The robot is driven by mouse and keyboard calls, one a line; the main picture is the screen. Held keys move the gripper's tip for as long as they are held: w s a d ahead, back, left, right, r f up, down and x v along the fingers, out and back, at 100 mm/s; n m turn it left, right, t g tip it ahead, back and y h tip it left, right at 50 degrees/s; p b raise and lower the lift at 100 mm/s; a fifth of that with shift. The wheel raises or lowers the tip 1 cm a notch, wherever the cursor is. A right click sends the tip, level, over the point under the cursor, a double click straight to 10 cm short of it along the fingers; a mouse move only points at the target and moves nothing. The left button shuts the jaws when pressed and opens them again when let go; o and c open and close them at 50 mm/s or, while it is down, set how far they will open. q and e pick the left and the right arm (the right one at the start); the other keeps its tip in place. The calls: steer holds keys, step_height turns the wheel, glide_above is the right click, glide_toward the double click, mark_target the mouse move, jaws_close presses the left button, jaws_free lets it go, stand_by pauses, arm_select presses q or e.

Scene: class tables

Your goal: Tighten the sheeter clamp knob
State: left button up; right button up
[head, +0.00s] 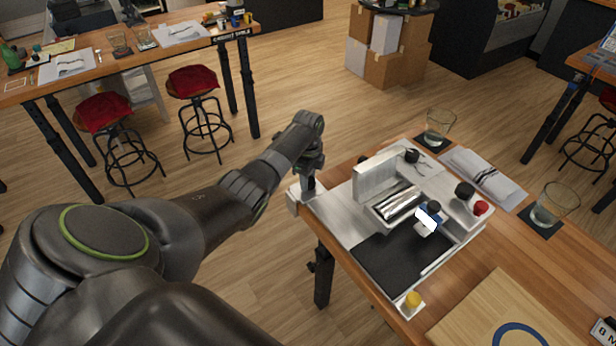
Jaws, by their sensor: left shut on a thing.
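The sheeter (341,211) is a pale metal machine with steel rollers (398,204) and a dark bed (402,263), standing on the wooden table. My left gripper (309,188) points down at the sheeter's far left corner, by the table edge. It is shut on a small part there, which appears to be the clamp knob; the fingers mostly hide it. A pale block (293,198) shows just left of the fingers. My right gripper is out of view.
The sheeter also carries a black knob (465,190), a red knob (481,208) and a yellow knob (413,299). A wooden board (490,310) lies in front. Stools (194,84) stand farther back left.

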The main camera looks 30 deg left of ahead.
arm_select(q)
steer(key=shift+w+r, duration=0.1)
stand_by(0.5)
steer(key=o, duration=1)
step_height(320, 180, up, 17)
steer(key=shift+r, duration=0.2)
steer(key=shift+f, duration=0.1)
